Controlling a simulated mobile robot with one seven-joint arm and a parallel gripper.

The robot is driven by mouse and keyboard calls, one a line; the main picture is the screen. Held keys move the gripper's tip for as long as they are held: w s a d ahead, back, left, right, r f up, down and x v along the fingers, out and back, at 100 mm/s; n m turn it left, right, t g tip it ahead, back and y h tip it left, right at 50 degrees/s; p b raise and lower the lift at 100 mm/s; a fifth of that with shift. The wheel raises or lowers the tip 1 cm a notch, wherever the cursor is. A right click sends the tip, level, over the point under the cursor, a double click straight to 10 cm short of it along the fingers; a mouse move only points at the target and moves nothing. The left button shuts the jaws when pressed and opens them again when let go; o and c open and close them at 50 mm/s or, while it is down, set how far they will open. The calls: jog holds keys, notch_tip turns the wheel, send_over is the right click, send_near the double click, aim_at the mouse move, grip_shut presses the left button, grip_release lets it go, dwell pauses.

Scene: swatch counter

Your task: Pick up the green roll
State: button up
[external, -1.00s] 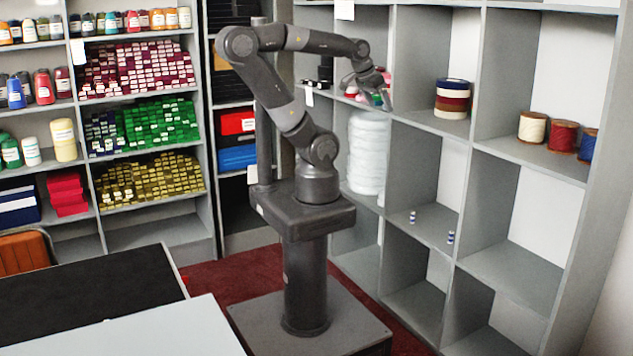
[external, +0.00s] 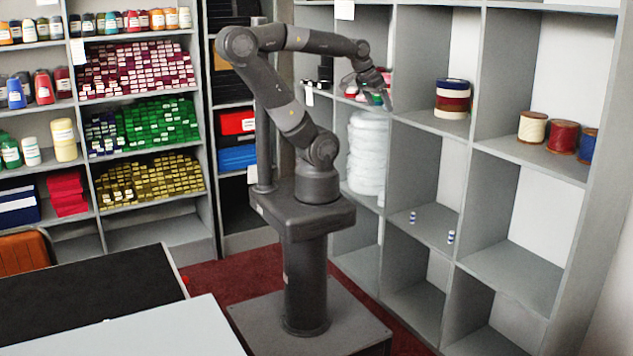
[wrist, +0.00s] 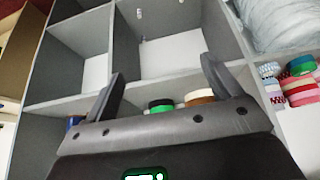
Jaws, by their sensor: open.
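My gripper (external: 384,91) is open, with its fingers spread, by the upper shelf compartment with small coloured rolls. Its two fingers also show in the wrist view (wrist: 162,68), with nothing held between them. In the wrist view a green roll (wrist: 161,104) stands just behind the gripper body, between the fingers in the picture and partly hidden. Another green-teal roll (wrist: 267,70) is at the right, clear of the fingers. In the external view a small green patch (external: 376,99) shows beside my gripper; I cannot tell which roll it is.
A brown roll (wrist: 199,96) is beside the green roll in the wrist view. Red and pink rolls (wrist: 301,66) are stacked at the right. Shelf dividers (external: 400,60) stand close to my gripper. White wrapped bundles (external: 367,150) fill the compartment below. A blue, red and cream stack (external: 452,98) is to the right.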

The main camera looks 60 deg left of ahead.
dwell(0.3)
jog(key=w+a+r+n+t+y, duration=0.1)
jog(key=w+a+r+n+y, duration=0.1)
jog(key=w+a+r, duration=0.6)
jog(key=w+a+r+n+t+y, duration=0.15)
jog(key=w+a+r, duration=0.25)
jog(key=a, duration=0.7)
jog(key=w+a+r+n+t+y, duration=0.1)
jog(key=w+a+r+n+y, duration=0.2)
jog(key=w+a+r, duration=0.55)
jog(key=g+h, duration=0.3)
jog(key=g, duration=0.1)
send_near(376, 97)
notch_tip(376, 97, up, 2)
jog(key=w+a, duration=0.2)
jog(key=x, duration=1)
jog(key=shift+s+f, duration=0.25)
jog(key=shift+s, duration=0.05)
jog(key=shift+c, duration=0.3)
jog(key=c, duration=1)
